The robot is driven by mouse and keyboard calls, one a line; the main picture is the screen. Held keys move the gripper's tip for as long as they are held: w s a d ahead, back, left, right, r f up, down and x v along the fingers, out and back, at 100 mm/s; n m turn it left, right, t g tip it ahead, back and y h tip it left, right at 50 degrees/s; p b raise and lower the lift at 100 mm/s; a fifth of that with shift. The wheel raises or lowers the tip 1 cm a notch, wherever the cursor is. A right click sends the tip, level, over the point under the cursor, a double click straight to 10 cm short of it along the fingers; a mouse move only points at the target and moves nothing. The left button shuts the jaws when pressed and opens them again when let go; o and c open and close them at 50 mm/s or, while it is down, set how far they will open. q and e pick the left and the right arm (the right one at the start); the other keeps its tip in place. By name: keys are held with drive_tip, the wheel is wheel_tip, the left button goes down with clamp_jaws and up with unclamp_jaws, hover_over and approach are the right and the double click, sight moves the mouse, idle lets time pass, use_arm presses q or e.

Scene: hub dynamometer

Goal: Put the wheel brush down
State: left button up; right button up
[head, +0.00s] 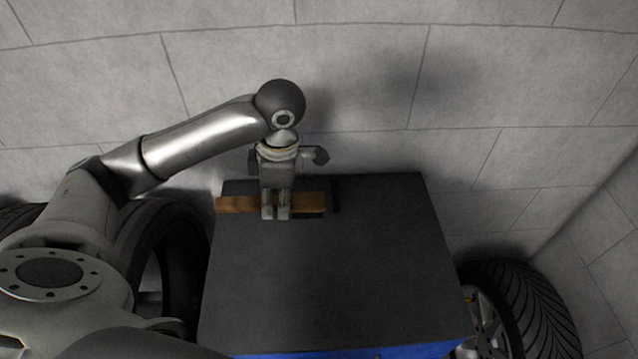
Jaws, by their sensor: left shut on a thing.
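The wheel brush (236,204) has a brown wooden handle and lies roughly level across the far left part of a dark grey tabletop (340,270). My left gripper (275,214) reaches down from above and is shut on the handle near its middle. A dark part (335,196) at the right end of the wood looks like the brush head. I cannot tell whether the brush touches the top or hangs just above it. My right gripper is not in view.
A blue edge (350,352) runs along the near side of the dark top. Tyres stand at the left (178,260) and right (520,310) of it. A grey block wall (360,80) rises close behind. The middle and right of the top are clear.

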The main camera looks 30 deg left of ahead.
use_arm(q)
drive_tip(key=shift+w+a+f+b, duration=0.15)
drive_tip(key=shift+w+b, duration=0.1)
drive_tip(key=shift+b, duration=0.9)
drive_tip(key=shift+w+f, duration=0.15)
drive_tip(key=shift+w, duration=0.05)
drive_tip(key=w+a+f, duration=0.1)
drive_tip(key=w+f, duration=0.1)
drive_tip(key=w, duration=0.1)
drive_tip(key=w+a+f, duration=0.2)
drive_tip(key=w+f, duration=0.1)
drive_tip(key=w+a+f, duration=0.2)
drive_tip(key=w, duration=0.1)
drive_tip(key=shift+w+a+f+p, duration=0.2)
drive_tip(key=shift+w+a+p, duration=0.05)
drive_tip(key=shift+w+p, duration=0.15)
drive_tip(key=shift+w+a+f, duration=0.25)
drive_tip(key=shift+w+f, duration=0.3)
drive_tip(key=shift+f, duration=1.85)
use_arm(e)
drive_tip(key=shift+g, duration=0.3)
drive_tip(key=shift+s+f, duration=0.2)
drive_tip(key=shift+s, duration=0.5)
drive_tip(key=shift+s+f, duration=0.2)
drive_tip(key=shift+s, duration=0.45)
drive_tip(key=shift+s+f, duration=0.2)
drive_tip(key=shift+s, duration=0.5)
use_arm(q)
drive_tip(key=shift+p, duration=0.3)
drive_tip(key=o, duration=0.9)
